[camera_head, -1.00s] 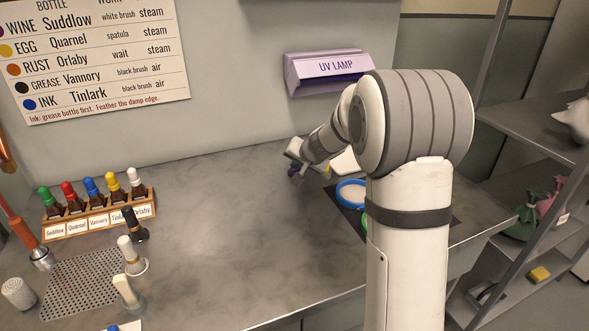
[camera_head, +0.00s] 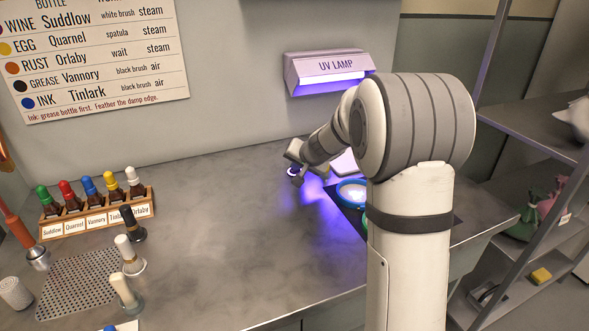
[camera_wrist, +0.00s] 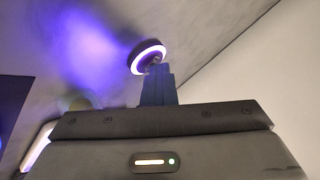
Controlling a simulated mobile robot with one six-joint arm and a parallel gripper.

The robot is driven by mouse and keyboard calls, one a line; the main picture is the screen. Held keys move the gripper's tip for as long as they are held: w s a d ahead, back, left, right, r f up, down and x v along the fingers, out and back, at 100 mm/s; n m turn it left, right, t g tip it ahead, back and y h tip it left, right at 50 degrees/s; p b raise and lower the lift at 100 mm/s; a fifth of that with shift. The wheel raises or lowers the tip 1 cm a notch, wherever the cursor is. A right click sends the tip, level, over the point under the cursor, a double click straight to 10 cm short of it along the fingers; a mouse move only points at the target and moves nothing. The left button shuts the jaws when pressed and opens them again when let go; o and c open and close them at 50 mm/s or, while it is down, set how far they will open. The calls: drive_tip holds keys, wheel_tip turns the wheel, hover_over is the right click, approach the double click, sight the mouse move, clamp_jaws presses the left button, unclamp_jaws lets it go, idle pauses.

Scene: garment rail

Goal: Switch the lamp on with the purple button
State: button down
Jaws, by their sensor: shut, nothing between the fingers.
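The UV lamp (camera_head: 328,70) on the wall is lit and casts violet light on the worktop below it. The button is a small round disc (camera_wrist: 147,57) with a glowing white-violet ring in the wrist view. In the head view the glowing button (camera_head: 293,172) shows beside my gripper's end. My gripper (camera_wrist: 156,74) is shut and empty, its fingertips at the button's near edge and seemingly touching it. In the head view my arm partly hides the gripper.
A blue-rimmed round dish (camera_head: 352,192) lies on a dark mat right of the button. A bottle rack (camera_head: 98,216) and several brushes stand at the left. Metal shelves (camera_head: 530,130) stand at the right. The middle of the worktop (camera_head: 240,230) is clear.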

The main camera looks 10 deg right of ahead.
drive_tip(key=shift+r, duration=0.15)
drive_tip(key=shift+r+p, duration=2.3)
drive_tip(key=shift+r, duration=0.8)
drive_tip(key=shift+s+a+r, duration=0.1)
drive_tip(key=s+r+n+g+h+p, duration=0.1)
drive_tip(key=s+r+n+g+p, duration=0.1)
drive_tip(key=s, duration=1.7)
drive_tip(key=s+r+n+g+h+p, duration=0.1)
drive_tip(key=s+r+n+g+p, duration=0.2)
drive_tip(key=s, duration=1.6)
drive_tip(key=shift+s+r+n+g+h+p, duration=0.15)
drive_tip(key=shift+r+n+g+h+p, duration=0.15)
drive_tip(key=shift+r+g+p, duration=0.25)
